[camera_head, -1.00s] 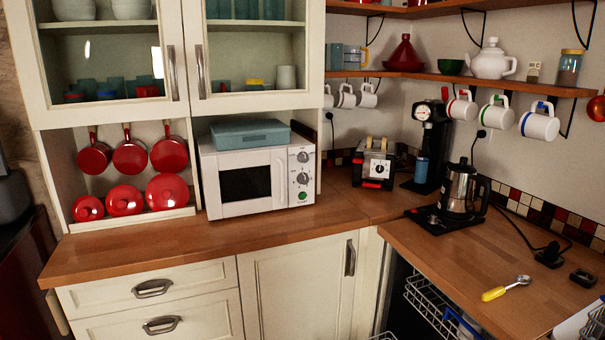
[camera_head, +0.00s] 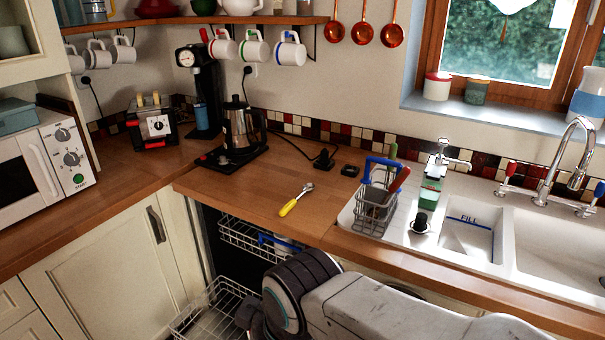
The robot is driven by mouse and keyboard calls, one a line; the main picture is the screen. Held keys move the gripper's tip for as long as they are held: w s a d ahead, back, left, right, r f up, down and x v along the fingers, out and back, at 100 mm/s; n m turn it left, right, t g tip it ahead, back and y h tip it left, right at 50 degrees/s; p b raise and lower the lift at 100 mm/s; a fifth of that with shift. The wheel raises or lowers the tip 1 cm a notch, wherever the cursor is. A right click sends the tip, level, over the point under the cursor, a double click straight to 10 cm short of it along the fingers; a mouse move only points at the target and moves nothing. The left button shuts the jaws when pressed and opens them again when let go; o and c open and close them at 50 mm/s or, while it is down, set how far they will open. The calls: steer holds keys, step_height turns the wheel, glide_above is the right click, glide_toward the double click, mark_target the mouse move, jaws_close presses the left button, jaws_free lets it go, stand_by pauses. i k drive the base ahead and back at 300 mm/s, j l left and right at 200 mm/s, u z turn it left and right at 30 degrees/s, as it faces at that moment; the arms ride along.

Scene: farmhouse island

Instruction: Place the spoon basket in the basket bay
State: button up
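The spoon basket (camera_head: 376,211) is a small grey wire basket with a blue handle. It stands at the left end of the white sink unit and holds utensils, with a red handle and a green handle showing. A blue part (camera_head: 279,243) shows at the upper rack of the open dishwasher, under the counter. I cannot tell if it marks the basket bay. My arm reaches in from the lower right, in front of the counter. A dark part beyond its round joint may belong to my gripper; no fingertips show, and the basket stands apart from my arm.
A yellow-handled spoon (camera_head: 296,200) lies on the wooden counter (camera_head: 230,193). A coffee pot (camera_head: 240,127) stands on a black hob behind it. The upper rack (camera_head: 245,238) and lower rack (camera_head: 205,308) are partly out. A tap (camera_head: 570,165) rises over the sink.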

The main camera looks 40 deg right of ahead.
mark_target(372, 197)
steer(key=z, duration=1.55)
